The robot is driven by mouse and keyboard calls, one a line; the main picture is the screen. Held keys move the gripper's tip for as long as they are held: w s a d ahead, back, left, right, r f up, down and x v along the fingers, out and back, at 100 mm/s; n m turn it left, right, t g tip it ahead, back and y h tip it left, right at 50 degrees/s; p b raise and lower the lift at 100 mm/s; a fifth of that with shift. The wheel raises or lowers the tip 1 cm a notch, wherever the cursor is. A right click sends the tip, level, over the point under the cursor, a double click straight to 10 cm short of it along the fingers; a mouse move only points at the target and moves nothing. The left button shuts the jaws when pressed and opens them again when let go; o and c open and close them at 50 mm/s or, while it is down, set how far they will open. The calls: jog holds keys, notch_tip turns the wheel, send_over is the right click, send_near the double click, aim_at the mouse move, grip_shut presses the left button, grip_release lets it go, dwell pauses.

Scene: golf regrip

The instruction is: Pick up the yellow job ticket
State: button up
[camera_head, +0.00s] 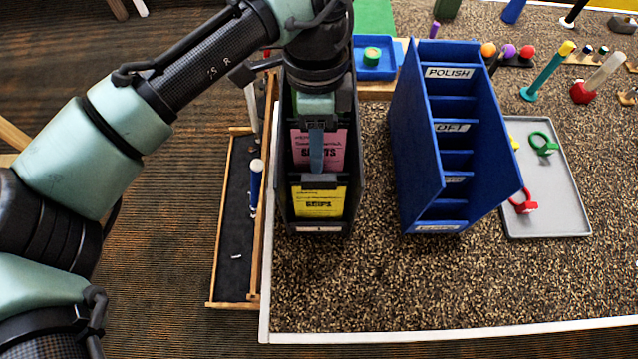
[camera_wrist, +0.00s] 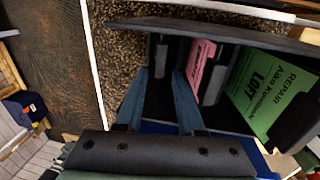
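The yellow job ticket (camera_head: 319,203) stands in the front slot of a dark upright rack (camera_head: 345,225) in the head view, its printed face showing. I cannot make it out in the wrist view. A pink ticket (camera_head: 308,150) stands behind it; its edge also shows in the wrist view (camera_wrist: 200,68). My gripper (camera_head: 316,150) points down into the rack, its finger in front of the pink ticket. In the wrist view my gripper (camera_wrist: 158,88) is open, with a gap between the fingers and a dark divider (camera_wrist: 160,58) beyond it.
A green ticket (camera_wrist: 268,92) stands farther along the rack in the wrist view. A blue labelled sorter (camera_head: 440,150) stands right of the rack. A grey tray (camera_head: 560,215) lies beyond it. A wooden trough (camera_head: 232,270) runs along the left table edge. The front tabletop is clear.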

aim_at(318, 180)
jog(key=f, duration=0.2)
jog(key=f+p, duration=0.1)
jog(key=f, duration=0.1)
jog(key=s+f, duration=0.1)
jog(key=shift+f, duration=0.4)
jog(key=shift+s+f+p, duration=0.2)
jog(key=shift+f+p, duration=0.3)
jog(key=shift+f, duration=0.25)
jog(key=shift+s+d+f+p, duration=0.1)
jog(key=shift+f+p, duration=0.25)
jog(key=shift+f, duration=0.8)
jog(key=shift+d+f+p, duration=0.1)
jog(key=shift+f+p, duration=0.25)
jog(key=shift+f, duration=0.8)
grip_shut()
